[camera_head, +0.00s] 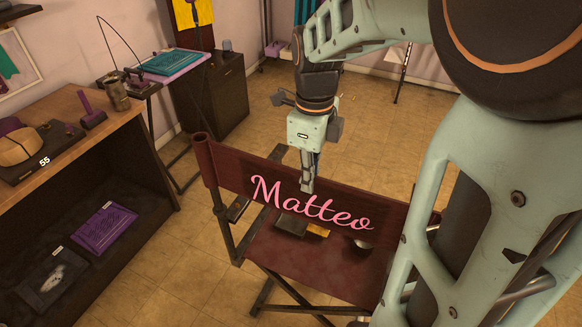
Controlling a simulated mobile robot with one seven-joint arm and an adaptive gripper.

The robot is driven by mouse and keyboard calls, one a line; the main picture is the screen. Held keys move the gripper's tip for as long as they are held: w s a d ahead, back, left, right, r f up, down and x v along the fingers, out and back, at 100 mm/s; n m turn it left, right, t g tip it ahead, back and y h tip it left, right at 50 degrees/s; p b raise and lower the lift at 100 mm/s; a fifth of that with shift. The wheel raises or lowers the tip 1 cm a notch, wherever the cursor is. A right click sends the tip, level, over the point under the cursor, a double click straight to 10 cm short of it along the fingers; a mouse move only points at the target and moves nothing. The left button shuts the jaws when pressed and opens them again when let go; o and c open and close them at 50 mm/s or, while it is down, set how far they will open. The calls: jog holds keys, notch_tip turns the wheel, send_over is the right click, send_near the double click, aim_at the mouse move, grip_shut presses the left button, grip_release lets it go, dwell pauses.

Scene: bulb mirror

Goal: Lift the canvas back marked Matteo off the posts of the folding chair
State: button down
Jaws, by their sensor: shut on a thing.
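The dark red canvas back (235,172) carries the name Matteo in pink script. It spans the folding chair (238,243), with its left end around the left post; its right end is partly hidden behind my arm. My gripper (308,187) points down at the middle of the canvas back's top edge and is shut on it. The fingertips are partly hidden by the canvas. The chair's red seat (310,262) lies below, with a few small items on it near the back.
A wooden shelf unit (60,140) with craft items stands at the left. A dark cabinet (215,95) and a small table with a teal board (172,64) stand behind it. Tiled floor (385,130) is open behind the chair. My arm fills the right side.

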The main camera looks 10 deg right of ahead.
jog(key=shift+r+p, duration=0.65)
jog(key=shift+r, duration=3.9)
jog(key=shift+f, duration=0.1)
